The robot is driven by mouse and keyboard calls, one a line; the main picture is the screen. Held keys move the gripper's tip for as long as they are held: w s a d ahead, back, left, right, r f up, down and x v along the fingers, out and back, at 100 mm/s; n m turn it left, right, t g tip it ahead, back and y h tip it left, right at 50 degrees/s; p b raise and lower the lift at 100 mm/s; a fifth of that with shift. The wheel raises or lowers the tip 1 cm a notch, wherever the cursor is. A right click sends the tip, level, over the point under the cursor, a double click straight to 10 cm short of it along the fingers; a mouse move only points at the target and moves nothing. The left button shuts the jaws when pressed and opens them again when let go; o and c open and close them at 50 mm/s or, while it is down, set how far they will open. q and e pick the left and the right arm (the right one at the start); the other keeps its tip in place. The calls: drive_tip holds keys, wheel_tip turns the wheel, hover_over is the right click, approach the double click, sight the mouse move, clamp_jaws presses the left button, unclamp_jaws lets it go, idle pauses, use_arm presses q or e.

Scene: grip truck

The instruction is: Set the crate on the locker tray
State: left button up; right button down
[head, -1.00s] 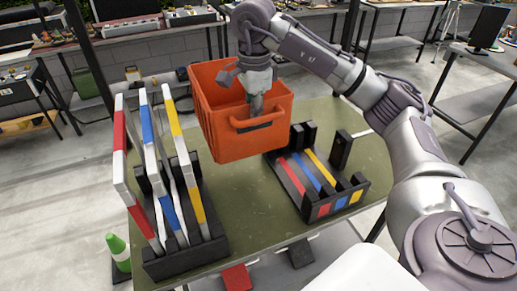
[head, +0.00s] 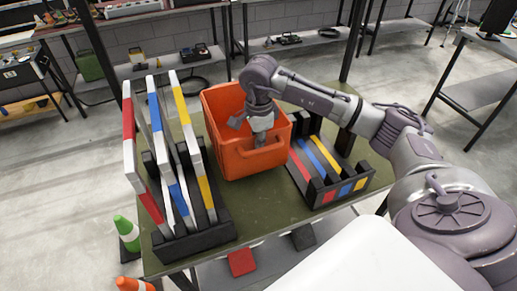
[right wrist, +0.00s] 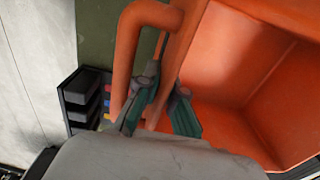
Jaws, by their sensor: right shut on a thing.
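The orange crate (head: 226,155) is upright over the middle of the green table (head: 265,215), between two racks. I cannot tell whether its base touches the table. My right gripper (head: 262,142) reaches down at the crate's front wall, by the handle. In the right wrist view, its fingers (right wrist: 164,92) are shut on the wall of the crate (right wrist: 222,58), beside the handle loop. The crate looks empty where its inside shows. I cannot identify a locker tray for sure. My left gripper is not in view.
A black rack with tall striped boards (head: 195,225) stands close left of the crate. A low black rack with red, blue and yellow strips (head: 325,190) stands close right. The table's front strip is clear. Green and orange cones (head: 127,233) stand on the floor at left.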

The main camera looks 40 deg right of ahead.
wheel_tip(320, 180, down, 3)
drive_tip(key=shift+p, duration=0.55)
drive_tip(key=shift+w+f, duration=0.1)
drive_tip(key=shift+f, duration=0.15)
drive_tip(key=shift+f+b, duration=0.2)
drive_tip(key=shift+b, duration=0.1)
drive_tip(key=c, duration=1.3)
unclamp_jaws()
